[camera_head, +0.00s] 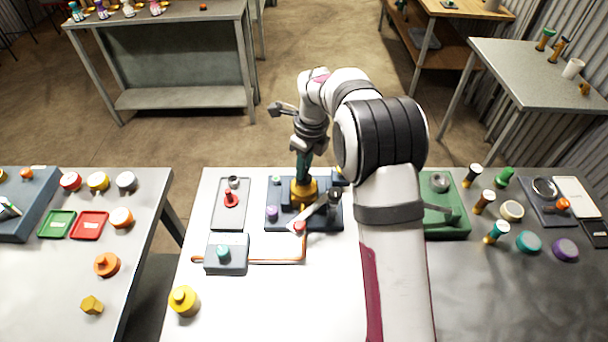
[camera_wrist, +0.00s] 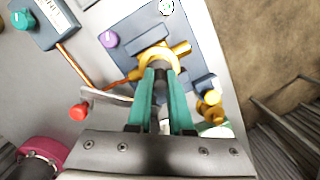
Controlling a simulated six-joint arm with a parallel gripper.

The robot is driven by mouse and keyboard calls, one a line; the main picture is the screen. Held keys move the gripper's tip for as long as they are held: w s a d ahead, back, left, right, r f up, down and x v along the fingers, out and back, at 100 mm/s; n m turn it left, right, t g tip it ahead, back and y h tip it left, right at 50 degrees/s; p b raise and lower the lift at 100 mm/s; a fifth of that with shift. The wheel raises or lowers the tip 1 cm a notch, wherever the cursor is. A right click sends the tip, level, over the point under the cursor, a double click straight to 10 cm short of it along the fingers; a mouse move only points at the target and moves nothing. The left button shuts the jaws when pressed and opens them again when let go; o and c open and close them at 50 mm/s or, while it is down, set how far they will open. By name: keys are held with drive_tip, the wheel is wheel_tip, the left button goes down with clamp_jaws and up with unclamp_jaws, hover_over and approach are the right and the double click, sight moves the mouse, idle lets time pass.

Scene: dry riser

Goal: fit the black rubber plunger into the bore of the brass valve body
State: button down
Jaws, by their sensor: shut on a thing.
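The brass valve body (camera_head: 303,192) stands on a dark blue fixture plate (camera_head: 274,222) on the middle bench. In the wrist view its round collar and side arm (camera_wrist: 179,48) show just past the fingertips. My gripper (camera_head: 302,176) points down over the valve body, and its teal fingers (camera_wrist: 160,74) also show in the wrist view. They are shut on the black rubber plunger (camera_wrist: 158,76), a dark piece between the tips. The plunger is at the mouth of the bore. Fingers and collar hide its lower end, so I cannot tell how deep it sits.
A lever with a red knob (camera_head: 299,227) lies close in front of the valve body. A purple knob (camera_head: 271,213) stands left of it on the plate. A grey box with a teal knob (camera_head: 223,253) and a grey tray (camera_head: 219,213) are further left.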

drive_tip(key=shift+f, duration=1.6)
drive_tip(key=shift+f, duration=0.15)
drive_tip(key=c, duration=0.8)
unclamp_jaws()
